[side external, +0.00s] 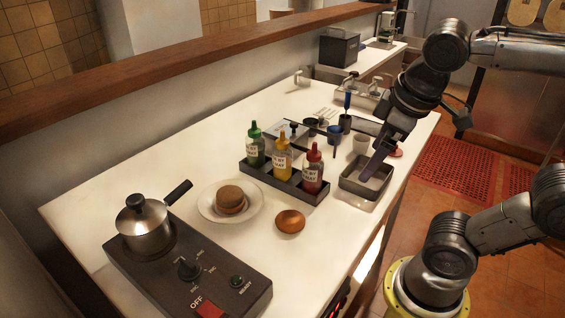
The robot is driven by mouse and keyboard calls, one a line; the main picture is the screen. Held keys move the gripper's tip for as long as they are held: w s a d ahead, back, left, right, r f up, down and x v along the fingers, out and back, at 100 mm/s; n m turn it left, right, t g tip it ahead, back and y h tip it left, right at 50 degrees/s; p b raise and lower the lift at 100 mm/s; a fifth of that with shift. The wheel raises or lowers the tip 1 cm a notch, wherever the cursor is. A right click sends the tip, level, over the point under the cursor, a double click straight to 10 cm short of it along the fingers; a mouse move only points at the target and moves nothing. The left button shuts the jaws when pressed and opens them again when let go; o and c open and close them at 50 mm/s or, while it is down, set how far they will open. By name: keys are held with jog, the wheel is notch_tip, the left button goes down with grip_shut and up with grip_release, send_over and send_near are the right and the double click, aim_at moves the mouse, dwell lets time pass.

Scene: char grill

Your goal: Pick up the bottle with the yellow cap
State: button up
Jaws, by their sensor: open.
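The bottle with the yellow cap (282,163) stands upright in the middle of a dark rack (258,179) on the white counter. It holds yellow sauce and bears a pale label. A green-capped bottle (255,152) stands to its left and a red-capped bottle (313,175) to its right in the same rack. My gripper (372,172) points down over a grey metal tray (350,188), to the right of the rack and apart from all three bottles. It is open, with nothing visible in it; its fingers are small and seen edge-on.
A plate (207,207) with a burger patty or bun, a loose bun (290,221), and a burner unit (235,288) with a pot (146,230) are at the front left. Cups and utensils (335,131) stand behind the rack. A wooden ledge (180,75) runs along the back.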

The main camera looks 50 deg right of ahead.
jog(key=w+d+f+n+g+h, duration=0.1)
jog(key=w+d+n+g+h, duration=0.2)
jog(key=w+d+n+h, duration=0.15)
jog(key=r+n+t+h, duration=0.2)
jog(key=n+t+h, duration=0.2)
jog(key=n+h, duration=0.95)
send_over(279, 158)
jog(key=a, duration=0.3)
jog(key=n+y, duration=0.1)
jog(key=y, duration=0.1)
jog(key=f, duration=1.3)
jog(key=shift+s+d+f, duration=0.3)
jog(key=shift+d+f, duration=0.15)
jog(key=shift+d, duration=0.15)
jog(key=shift+x, duration=3.5)
grip_shut()
